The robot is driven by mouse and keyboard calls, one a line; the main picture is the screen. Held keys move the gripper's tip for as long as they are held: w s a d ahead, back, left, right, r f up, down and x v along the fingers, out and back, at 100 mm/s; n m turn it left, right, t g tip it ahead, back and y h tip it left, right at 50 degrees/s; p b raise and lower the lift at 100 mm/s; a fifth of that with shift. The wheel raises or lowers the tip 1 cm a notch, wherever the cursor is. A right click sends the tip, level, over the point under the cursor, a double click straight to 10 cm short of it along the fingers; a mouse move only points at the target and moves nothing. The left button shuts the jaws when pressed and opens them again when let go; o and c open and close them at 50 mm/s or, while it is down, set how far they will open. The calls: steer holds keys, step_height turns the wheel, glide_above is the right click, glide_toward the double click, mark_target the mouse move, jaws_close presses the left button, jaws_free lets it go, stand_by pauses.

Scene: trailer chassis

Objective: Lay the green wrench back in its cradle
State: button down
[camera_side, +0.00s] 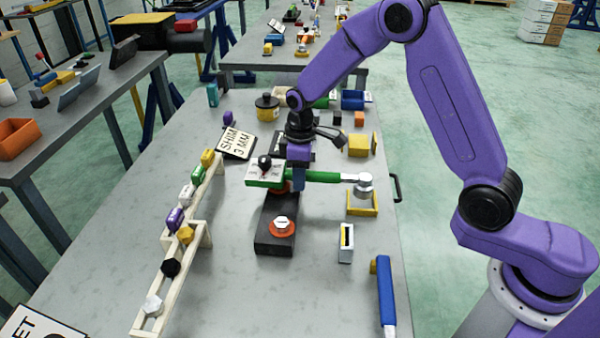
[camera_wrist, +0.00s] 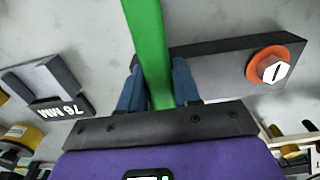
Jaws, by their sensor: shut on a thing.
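The green wrench (camera_side: 325,177) lies level across the middle of the side view, with its grey metal head (camera_side: 364,186) at the right. My gripper (camera_side: 298,181) is shut on its green handle. The wrist view shows the handle (camera_wrist: 149,40) running between the blue fingers (camera_wrist: 158,88) of my gripper. The wrench is above a dark block (camera_side: 272,240); whether they touch is unclear. A yellow bracket (camera_side: 362,210) stands below the head. I cannot tell which holder is the cradle.
An orange ring with a bolt (camera_side: 282,227) sits on the dark block. A grey holder marked 76 MM (camera_wrist: 62,105) shows in the wrist view. A blue-handled tool (camera_side: 385,290) lies at front right, a wooden rack (camera_side: 150,285) at left. The table's front middle is clear.

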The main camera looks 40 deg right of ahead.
steer(key=shift+f, duration=0.2)
steer(key=c, duration=0.8)
jaws_free()
steer(key=shift+f, duration=0.1)
step_height(320, 180, up, 13)
steer(key=s+a+r+n, duration=0.1)
steer(key=s+n, duration=0.1)
steer(key=s, duration=1.3)
steer(key=shift+n, duration=0.8)
steer(key=s+d, duration=0.2)
steer(key=s, duration=0.4)
steer(key=s+d+f, duration=0.1)
steer(key=s+d, duration=0.2)
steer(key=s, duration=0.3)
steer(key=s+d+f, duration=0.1)
steer(key=s+d, duration=0.1)
steer(key=s, duration=0.4)
steer(key=shift+s+d+f, duration=0.1)
steer(key=shift+s+d, duration=0.15)
steer(key=shift+s, duration=0.1)
